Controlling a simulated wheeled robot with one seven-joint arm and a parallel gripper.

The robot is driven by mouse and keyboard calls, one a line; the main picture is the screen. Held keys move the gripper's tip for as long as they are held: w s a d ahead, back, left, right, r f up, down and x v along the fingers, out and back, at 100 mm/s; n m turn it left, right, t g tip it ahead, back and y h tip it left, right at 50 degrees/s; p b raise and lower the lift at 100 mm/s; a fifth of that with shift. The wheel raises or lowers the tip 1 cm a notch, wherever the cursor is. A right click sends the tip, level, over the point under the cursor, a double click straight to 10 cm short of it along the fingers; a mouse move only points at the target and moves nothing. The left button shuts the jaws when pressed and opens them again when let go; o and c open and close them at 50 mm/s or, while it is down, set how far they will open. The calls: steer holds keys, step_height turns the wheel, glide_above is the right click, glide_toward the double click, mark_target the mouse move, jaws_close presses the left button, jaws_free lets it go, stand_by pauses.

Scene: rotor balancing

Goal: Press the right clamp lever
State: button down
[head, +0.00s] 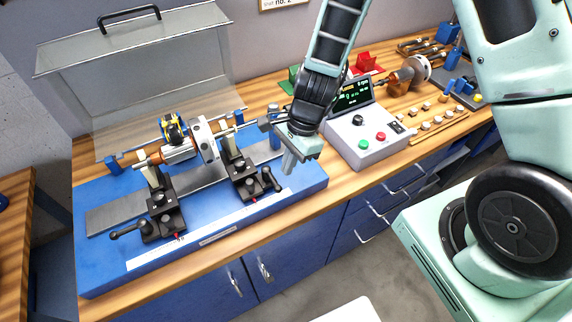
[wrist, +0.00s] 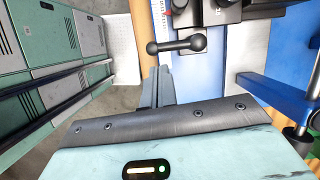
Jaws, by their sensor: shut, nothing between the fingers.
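The right clamp lever (head: 271,179) is a black handle with a ball end on the right black clamp block (head: 246,184) of the blue balancing machine. In the wrist view a black ball-ended lever (wrist: 176,46), apparently the same one, lies just beyond the fingertips. My gripper (head: 288,166) is shut and empty, pointing down above and slightly right of the lever, near the machine's right end. Its closed fingers also show in the wrist view (wrist: 157,80). I see no contact with the lever. The left clamp lever (head: 127,231) sticks out to the left of its block.
The rotor (head: 178,149) sits across the two supports, with a clear guard (head: 140,80) behind. Small parts and tools lie farther right on the wooden bench. The blue base (head: 110,262) is bare at front left.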

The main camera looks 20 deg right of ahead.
steer(key=p+v, duration=0.5)
steer(key=v, duration=0.1)
steer(key=shift+r, duration=0.35)
steer(key=s+a+r+n+b, duration=0.3)
steer(key=s+a+n+b, duration=0.5)
steer(key=n, duration=0.4)
steer(key=s+d+n+h+b, duration=0.2)
steer(key=s+n+b, duration=0.5)
steer(key=s+n, duration=0.3)
steer(key=shift+s+r+n+t+h+b, duration=0.25)
steer(key=shift+r+n+h+b, duration=0.2)
steer(key=shift+n, duration=0.35)
steer(key=shift+w+d, duration=0.1)
